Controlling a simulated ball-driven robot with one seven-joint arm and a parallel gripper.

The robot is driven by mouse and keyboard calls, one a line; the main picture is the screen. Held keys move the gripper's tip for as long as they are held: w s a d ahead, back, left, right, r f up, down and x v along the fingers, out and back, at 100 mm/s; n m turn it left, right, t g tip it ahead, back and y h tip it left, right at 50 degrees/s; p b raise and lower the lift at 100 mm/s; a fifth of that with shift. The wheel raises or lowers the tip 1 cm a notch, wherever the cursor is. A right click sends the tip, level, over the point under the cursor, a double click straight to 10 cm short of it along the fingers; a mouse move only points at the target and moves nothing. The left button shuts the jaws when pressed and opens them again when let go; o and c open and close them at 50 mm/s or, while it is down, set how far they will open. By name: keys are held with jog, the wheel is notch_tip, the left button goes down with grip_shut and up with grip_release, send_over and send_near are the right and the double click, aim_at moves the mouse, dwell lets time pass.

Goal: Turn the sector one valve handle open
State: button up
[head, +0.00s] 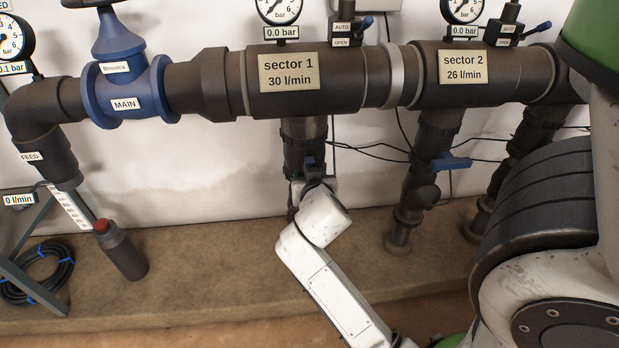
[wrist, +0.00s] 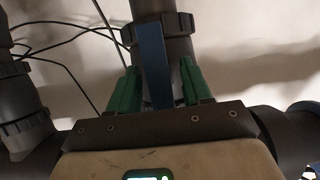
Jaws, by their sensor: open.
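The sector one branch pipe (head: 303,131) hangs below the "sector 1, 30 l/min" label (head: 289,72) on the dark main pipe. Its blue valve handle (wrist: 152,55) shows in the wrist view as a long flat bar in front of the pipe. In the head view, my gripper (head: 309,172) is at this valve, and my wrist hides most of the handle. In the wrist view, my gripper (wrist: 159,76) has two green fingers, one on each side of the handle. They are apart, with gaps beside the bar. The handle's near end is hidden behind the gripper body.
The sector two branch has a blue handle (head: 452,163) set crosswise. The blue MAIN valve (head: 124,92) is at left. The sector one gauge (head: 281,8) reads 0.0 bar. Thin black cables (head: 375,149) hang between the branches. A dark red-capped cylinder (head: 122,252) stands at lower left.

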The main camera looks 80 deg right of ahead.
jog(key=p+v, duration=0.2)
jog(key=v, duration=0.8)
jog(key=shift+a, duration=0.3)
jog(key=shift+s, duration=0.1)
